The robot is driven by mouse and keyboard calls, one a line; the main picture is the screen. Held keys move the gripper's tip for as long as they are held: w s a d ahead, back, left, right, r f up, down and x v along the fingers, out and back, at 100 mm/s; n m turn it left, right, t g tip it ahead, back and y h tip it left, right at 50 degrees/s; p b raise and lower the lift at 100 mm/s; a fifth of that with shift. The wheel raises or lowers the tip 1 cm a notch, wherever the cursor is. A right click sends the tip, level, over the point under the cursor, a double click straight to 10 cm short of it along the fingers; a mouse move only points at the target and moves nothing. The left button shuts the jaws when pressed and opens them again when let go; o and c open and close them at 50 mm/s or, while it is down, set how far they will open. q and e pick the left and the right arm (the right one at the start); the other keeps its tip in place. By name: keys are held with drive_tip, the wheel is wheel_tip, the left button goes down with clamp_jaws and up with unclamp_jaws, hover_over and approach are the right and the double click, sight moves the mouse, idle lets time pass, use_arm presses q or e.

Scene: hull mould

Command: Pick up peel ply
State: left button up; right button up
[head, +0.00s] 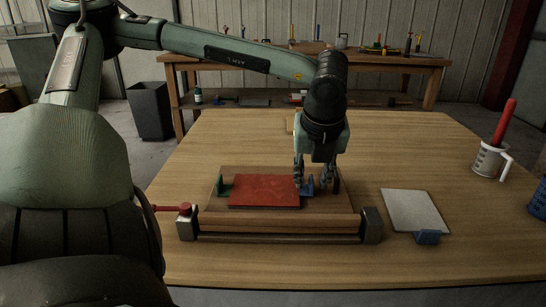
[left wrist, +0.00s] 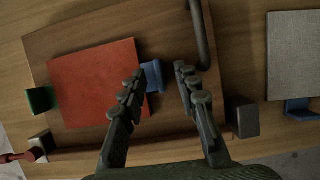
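A red sheet (head: 262,192), which looks like the peel ply, lies flat on the wooden mould board (head: 335,205). It also shows in the left wrist view (left wrist: 95,82). A blue tab (left wrist: 153,76) is at its right edge and a green tab (left wrist: 41,99) at its left. My left gripper (head: 313,184) points down over the right edge of the red sheet. Its fingers are apart, with the blue tab between them in the left wrist view; I cannot tell whether they touch it. My right gripper is not in view.
A pale grey sheet (head: 413,209) with a blue tab (head: 427,237) lies right of the board. A clamp with a red handle (head: 168,208) runs along the board's front. A cup (head: 490,160) with a red-handled tool stands far right. The table's right front is clear.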

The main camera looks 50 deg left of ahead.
use_arm(q)
drive_tip(key=shift+c, duration=0.5)
clamp_jaws()
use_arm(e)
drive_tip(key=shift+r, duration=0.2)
use_arm(q)
wheel_tip(320, 180, up, 29)
drive_tip(key=p, duration=0.1)
drive_tip(key=shift+p, duration=0.3)
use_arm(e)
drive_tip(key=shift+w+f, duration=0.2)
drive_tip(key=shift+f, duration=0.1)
